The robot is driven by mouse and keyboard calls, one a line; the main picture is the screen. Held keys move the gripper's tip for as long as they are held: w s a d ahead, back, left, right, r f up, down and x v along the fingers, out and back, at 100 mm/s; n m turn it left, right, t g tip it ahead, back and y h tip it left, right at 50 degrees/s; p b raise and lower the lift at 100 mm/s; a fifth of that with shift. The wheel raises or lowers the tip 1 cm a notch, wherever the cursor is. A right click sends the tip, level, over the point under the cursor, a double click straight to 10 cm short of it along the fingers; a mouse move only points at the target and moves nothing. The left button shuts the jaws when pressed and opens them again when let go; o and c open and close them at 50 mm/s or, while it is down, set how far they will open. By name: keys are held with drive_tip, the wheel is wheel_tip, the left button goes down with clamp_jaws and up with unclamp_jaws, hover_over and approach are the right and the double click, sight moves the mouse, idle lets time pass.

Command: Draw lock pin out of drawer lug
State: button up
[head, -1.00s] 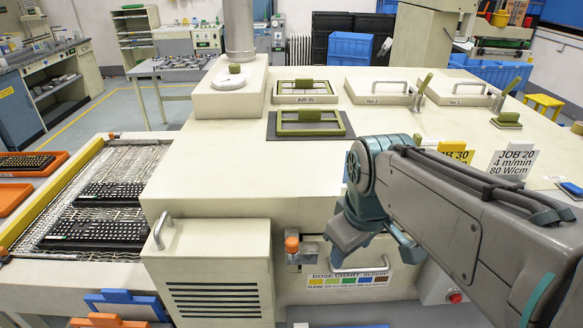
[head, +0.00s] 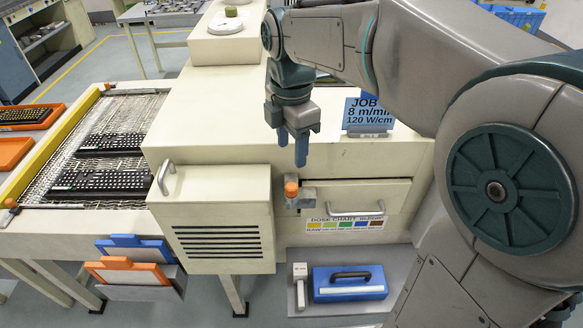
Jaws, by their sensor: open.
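The lock pin shows as an orange knob (head: 291,189) standing upright in a grey metal lug (head: 304,202) at the left end of the drawer front (head: 360,199). My gripper (head: 292,151) points downward just above the orange knob, with a small gap between its blue fingertips and the knob. It is open and holds nothing. The pin's shank is hidden in the lug.
A vented cabinet with a handle (head: 213,222) stands left of the lug. A blue JOB card (head: 367,115) stands on the machine top behind the drawer. A blue case with a black handle (head: 349,283) lies below.

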sight(292, 185)
wheel_tip(292, 185, down, 11)
drive_tip(key=shift+r+p, duration=0.2)
drive_tip(key=shift+p, duration=0.3)
clamp_jaws()
drive_tip(key=shift+r+p, duration=2.5)
drive_tip(key=shift+r, duration=0.75)
drive_tip(key=shift+r+p, duration=0.35)
drive_tip(key=shift+r, duration=1.65)
